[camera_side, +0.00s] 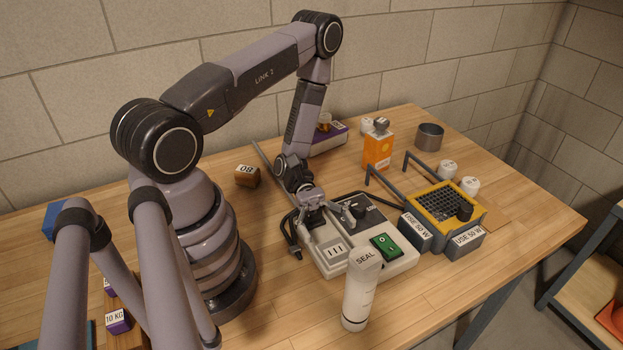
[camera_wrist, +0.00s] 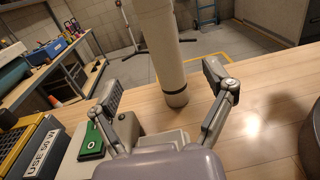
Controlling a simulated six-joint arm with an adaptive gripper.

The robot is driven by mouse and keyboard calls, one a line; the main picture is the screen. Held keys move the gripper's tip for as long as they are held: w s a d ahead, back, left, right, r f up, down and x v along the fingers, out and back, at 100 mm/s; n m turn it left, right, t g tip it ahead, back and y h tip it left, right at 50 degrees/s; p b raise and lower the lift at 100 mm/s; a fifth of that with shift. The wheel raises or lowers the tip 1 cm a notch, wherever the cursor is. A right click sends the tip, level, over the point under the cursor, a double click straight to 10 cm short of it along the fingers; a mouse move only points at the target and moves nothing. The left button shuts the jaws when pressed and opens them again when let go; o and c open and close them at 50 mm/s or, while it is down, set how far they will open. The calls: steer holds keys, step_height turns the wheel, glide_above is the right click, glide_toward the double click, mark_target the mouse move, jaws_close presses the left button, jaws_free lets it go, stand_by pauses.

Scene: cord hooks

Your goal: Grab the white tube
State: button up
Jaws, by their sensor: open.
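The white tube (camera_side: 358,302) stands upright on the table near its front edge, with a cap end on top marked SEAL. In the wrist view the tube (camera_wrist: 168,58) appears between and beyond the fingers, its base on the wood and its top cut off by the frame. My gripper (camera_side: 325,225) is open and empty above the grey switch box, behind the tube in the side view. In the wrist view its two spread fingers (camera_wrist: 165,84) lie left and right of the tube, apart from it.
The grey box (camera_side: 408,264) with a green switch (camera_side: 385,247) sits beneath my gripper, beside the tube. An orange bottle (camera_side: 377,150) stands behind. Table left of the tube is clear.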

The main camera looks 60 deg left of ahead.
mark_target(361, 280)
steer(key=d, duration=0.8)
steer(key=s+d, duration=0.1)
steer(key=d, duration=0.2)
steer(key=shift+d+r, duration=0.1)
steer(key=shift+d, duration=0.3)
steer(key=shift+c, duration=0.3)
steer(key=c, duration=1.3)
steer(key=shift+o, duration=0.2)
